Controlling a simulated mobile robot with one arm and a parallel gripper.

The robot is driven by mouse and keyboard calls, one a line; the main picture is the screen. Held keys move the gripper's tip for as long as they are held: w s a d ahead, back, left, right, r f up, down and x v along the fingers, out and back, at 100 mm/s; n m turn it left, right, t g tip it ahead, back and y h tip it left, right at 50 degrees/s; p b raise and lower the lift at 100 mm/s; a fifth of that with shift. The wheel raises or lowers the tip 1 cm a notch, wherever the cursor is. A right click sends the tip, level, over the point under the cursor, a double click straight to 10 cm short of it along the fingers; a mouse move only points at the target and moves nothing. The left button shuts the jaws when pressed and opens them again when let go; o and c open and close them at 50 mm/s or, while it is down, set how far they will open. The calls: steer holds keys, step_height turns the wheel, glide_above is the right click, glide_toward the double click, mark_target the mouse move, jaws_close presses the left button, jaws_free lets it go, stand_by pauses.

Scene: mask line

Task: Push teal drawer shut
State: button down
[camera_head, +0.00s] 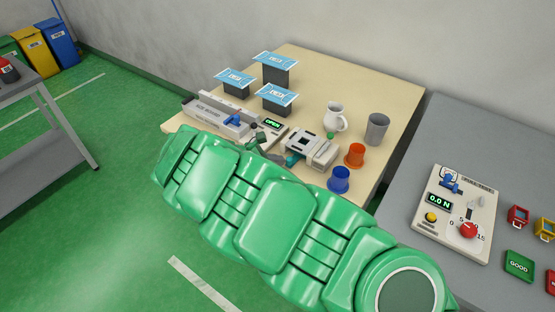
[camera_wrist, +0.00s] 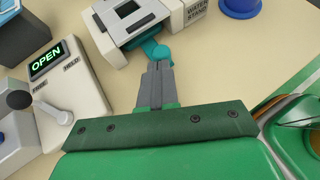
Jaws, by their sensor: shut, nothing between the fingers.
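The teal drawer (camera_wrist: 152,46) sticks out a little from under a white-and-grey stand in the wrist view. It also shows as a small teal piece at the stand's left side in the head view (camera_head: 292,160). My gripper (camera_wrist: 157,68) is shut and empty, with its grey fingertips right at the teal part; I cannot tell whether they touch it. The stand (camera_head: 312,148) has a square dark opening on top. My green arm covers the table's near edge in the head view, and most of my gripper is hidden there.
A fixture with a lit OPEN display (camera_wrist: 47,62) and a lever stands left of my gripper. Blue-topped blocks (camera_head: 276,67) are at the back.

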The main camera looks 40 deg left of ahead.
steer(key=s, duration=0.1)
steer(key=s+a, duration=0.1)
steer(key=s, duration=0.1)
steer(key=shift+a, duration=0.3)
steer(key=v, duration=1)
steer(key=shift+a, duration=0.1)
